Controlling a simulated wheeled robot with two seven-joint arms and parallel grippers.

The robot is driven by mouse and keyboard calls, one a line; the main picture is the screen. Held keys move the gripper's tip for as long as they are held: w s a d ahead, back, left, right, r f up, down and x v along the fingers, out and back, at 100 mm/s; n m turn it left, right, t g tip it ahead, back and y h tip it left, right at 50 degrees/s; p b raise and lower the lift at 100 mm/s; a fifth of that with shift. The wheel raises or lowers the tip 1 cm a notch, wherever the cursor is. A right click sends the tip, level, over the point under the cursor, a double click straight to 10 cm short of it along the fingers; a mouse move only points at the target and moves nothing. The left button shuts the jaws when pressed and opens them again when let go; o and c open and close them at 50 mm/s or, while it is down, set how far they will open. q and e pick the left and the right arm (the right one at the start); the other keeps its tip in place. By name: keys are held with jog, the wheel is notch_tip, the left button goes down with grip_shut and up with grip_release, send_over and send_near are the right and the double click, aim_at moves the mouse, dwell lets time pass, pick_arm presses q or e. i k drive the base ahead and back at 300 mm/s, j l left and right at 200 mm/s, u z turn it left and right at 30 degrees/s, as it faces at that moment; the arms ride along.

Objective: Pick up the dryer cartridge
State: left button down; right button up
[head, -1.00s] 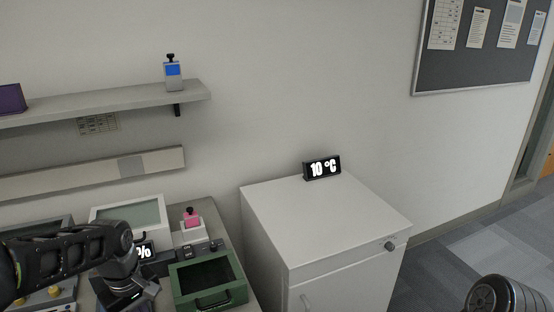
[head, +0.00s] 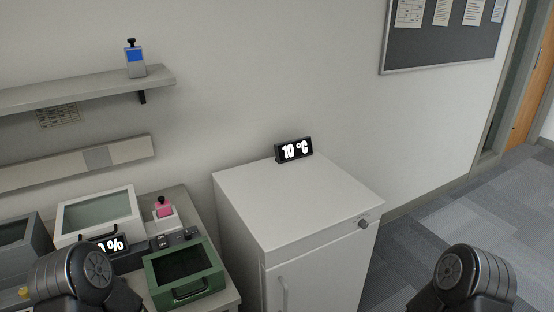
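Two small cartridge-like objects with black knobs are in the head view; I cannot tell which is the dryer cartridge. One, grey with a blue face (head: 135,58), stands upright on the wall shelf (head: 70,97). The other, with a pink face (head: 164,210), sits upright in a white holder (head: 165,224) on the bench. Neither is held by a gripper that I can see. My arm links show at the bottom left and bottom right, below both objects in the picture. Both of my grippers are out of the picture.
A green box with a dark window and handle (head: 186,275) sits at the bench's front. A white-lidded box (head: 98,213) and "%" display (head: 104,246) stand left. The white cabinet (head: 300,197) has a clear top except a "10 °C" display (head: 294,150). Open floor lies right.

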aim_at(164, 208)
jog(key=k+j+z, duration=0.2)
jog(key=z, duration=0.25)
jog(key=k+j+z, duration=0.15)
jog(key=k+z, duration=0.15)
jog(key=z, duration=0.15)
